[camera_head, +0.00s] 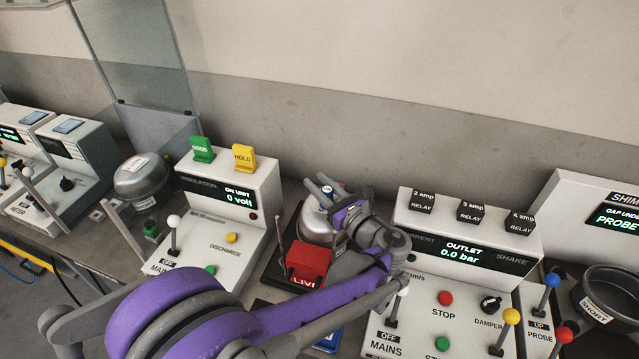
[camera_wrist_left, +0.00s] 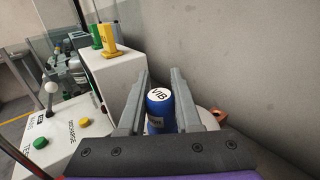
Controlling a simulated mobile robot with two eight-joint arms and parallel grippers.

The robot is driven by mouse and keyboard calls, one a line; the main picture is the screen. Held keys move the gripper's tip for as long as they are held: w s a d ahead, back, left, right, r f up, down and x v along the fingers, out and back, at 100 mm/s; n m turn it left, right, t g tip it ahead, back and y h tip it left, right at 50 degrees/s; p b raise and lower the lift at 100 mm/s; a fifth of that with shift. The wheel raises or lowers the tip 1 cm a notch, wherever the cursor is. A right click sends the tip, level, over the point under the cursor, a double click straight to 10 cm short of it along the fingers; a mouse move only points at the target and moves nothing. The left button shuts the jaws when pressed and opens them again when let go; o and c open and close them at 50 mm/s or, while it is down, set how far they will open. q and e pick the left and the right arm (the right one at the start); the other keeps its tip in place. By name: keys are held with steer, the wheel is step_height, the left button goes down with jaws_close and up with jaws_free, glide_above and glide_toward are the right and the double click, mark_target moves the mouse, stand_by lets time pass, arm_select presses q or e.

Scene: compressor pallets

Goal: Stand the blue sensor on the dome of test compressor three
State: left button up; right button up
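The blue sensor (camera_head: 327,189) is a short upright cylinder; in the wrist view its white top reads VIB (camera_wrist_left: 160,108). My left gripper (camera_head: 324,187) has one finger on each side of it and appears shut on it, with the fingertips reaching past it. A silver compressor dome (camera_head: 318,228) is directly below and partly behind the gripper; whether the sensor's base touches it is hidden. The dome also shows at the right of the fingers in the wrist view (camera_wrist_left: 211,119). No number three is readable on it. My right gripper is not in view.
A red LIVE box (camera_head: 306,264) sits before the dome. The insulation unit (camera_head: 228,195) with green and yellow tags stands left; the outlet panel (camera_head: 465,265) with relays stands right. Another silver compressor (camera_head: 142,178) is farther left. The wall is behind.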

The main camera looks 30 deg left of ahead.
arm_select(q)
steer(key=o, duration=0.5)
steer(key=shift+c, duration=0.2)
steer(key=shift+r, duration=0.15)
steer(key=v, duration=1.2)
steer(key=shift+s, duration=0.1)
